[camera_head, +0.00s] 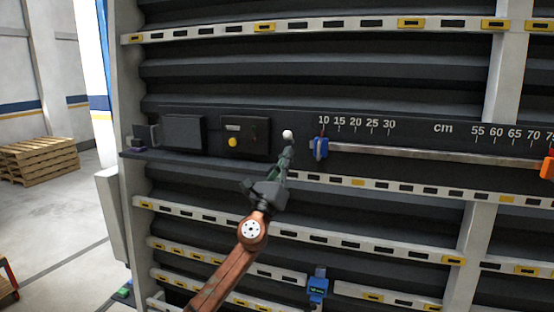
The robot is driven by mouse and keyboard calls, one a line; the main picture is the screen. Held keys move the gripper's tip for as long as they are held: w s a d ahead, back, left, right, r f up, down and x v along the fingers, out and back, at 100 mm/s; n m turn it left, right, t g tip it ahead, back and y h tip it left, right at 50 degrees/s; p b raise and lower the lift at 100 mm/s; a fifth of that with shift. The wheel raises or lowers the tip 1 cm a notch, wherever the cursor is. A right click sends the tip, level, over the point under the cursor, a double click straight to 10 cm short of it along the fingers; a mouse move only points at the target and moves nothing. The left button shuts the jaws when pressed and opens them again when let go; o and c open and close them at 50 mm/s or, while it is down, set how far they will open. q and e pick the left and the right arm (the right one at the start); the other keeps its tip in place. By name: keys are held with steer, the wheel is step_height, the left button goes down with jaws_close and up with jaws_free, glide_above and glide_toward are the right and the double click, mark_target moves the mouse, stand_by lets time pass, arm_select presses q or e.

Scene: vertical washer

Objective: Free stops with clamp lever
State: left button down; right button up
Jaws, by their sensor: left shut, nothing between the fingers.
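A blue stop (320,148) sits on the horizontal rail (430,156) near the 10 mark of the cm scale. An orange stop (549,166) shows at the right edge of the view, partly cut off, near the high end of the scale. A small white knob (287,134) stands just left of the blue stop. My left gripper (287,154) is shut and empty. Its tips are just below the white knob, left of the blue stop; I cannot tell whether they touch the knob. My right gripper is not in view.
A black panel with a yellow button (233,143) is left of the gripper. Another blue device (318,287) hangs on a lower rail. Wooden pallets (38,158) stand on the floor at left. White slotted rails cross the dark slatted frame.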

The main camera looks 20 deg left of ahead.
arm_select(q)
step_height(320, 180, down, 4)
steer(key=d+b, duration=0.1)
steer(key=b, duration=0.2)
steer(key=s+a+r+p, duration=0.1)
steer(key=s+r, duration=0.1)
steer(key=s, duration=0.7)
steer(key=shift+s+r, duration=0.2)
steer(key=shift+r, duration=0.1)
